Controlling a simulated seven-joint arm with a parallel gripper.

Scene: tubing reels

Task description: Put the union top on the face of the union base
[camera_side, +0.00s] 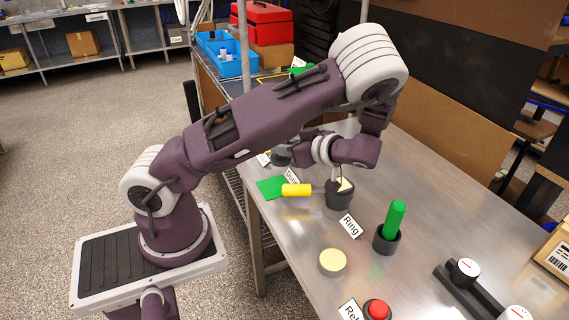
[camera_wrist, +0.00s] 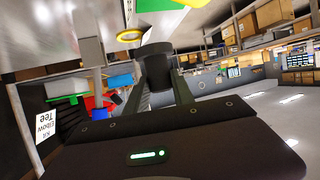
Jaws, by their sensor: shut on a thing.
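My gripper (camera_side: 298,153) is above the back left part of the metal table, turned sideways. It is shut on a dark grey round part (camera_wrist: 156,50), seemingly the union top, which shows between the fingers in the wrist view. In the side view the dark part (camera_side: 280,156) is small and partly hidden by the gripper. A yellow ring (camera_wrist: 130,36) with a pale middle shows just beyond the held part in the wrist view. I cannot tell whether it belongs to the union base; no base is clearly identifiable.
A green mat (camera_side: 271,188) lies at the table's left edge. Nearby are a black holder with a green rod (camera_side: 396,218), a yellow disc (camera_side: 333,261) and a red button (camera_side: 377,310).

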